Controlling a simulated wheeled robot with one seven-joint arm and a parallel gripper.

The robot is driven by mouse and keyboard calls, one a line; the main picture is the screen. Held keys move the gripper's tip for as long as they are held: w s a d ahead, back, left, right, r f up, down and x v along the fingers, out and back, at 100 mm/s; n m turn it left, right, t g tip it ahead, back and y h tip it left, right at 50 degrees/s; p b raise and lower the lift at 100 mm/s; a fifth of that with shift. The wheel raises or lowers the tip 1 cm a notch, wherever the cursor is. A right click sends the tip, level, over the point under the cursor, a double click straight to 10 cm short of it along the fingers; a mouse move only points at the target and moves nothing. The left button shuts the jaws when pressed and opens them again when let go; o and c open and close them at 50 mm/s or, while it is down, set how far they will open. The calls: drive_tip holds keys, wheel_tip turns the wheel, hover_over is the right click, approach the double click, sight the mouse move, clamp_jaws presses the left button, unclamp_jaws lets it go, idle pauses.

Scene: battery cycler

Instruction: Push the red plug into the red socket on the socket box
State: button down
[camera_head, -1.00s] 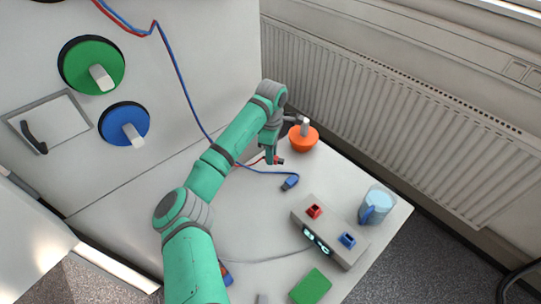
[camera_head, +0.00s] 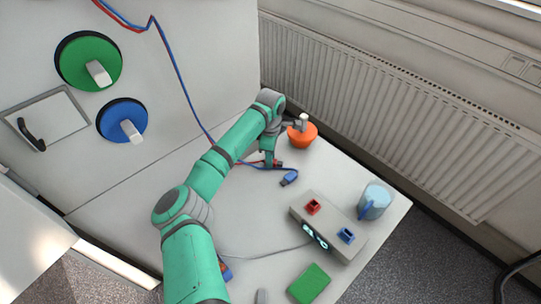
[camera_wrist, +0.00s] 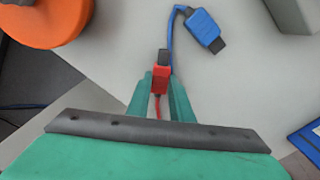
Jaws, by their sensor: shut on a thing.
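The red plug (camera_wrist: 160,80) is between the fingers of my gripper (camera_wrist: 161,82) in the wrist view, its dark tip pointing away from the palm. My gripper is shut on it. In the head view my gripper (camera_head: 270,163) is low near the table's back, and the red plug (camera_head: 279,164) peeks out at its right. The socket box (camera_head: 330,228) is a grey box to the lower right of the gripper. Its red socket (camera_head: 313,206) is at the upper left of its top, apart from the plug. A blue socket (camera_head: 347,235) is beside it.
A blue plug (camera_head: 289,179) lies on the table between gripper and box, on a blue cable. An orange bowl-like object (camera_head: 302,135) stands just right of the gripper. A light-blue mug (camera_head: 375,201) stands right of the box. A green block (camera_head: 309,284) lies in front.

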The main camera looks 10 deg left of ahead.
drive_tip(key=shift+f, duration=0.15)
drive_tip(key=c, duration=1.5)
unclamp_jaws()
wheel_tip(320, 180, up, 11)
drive_tip(key=shift+f, duration=0.1)
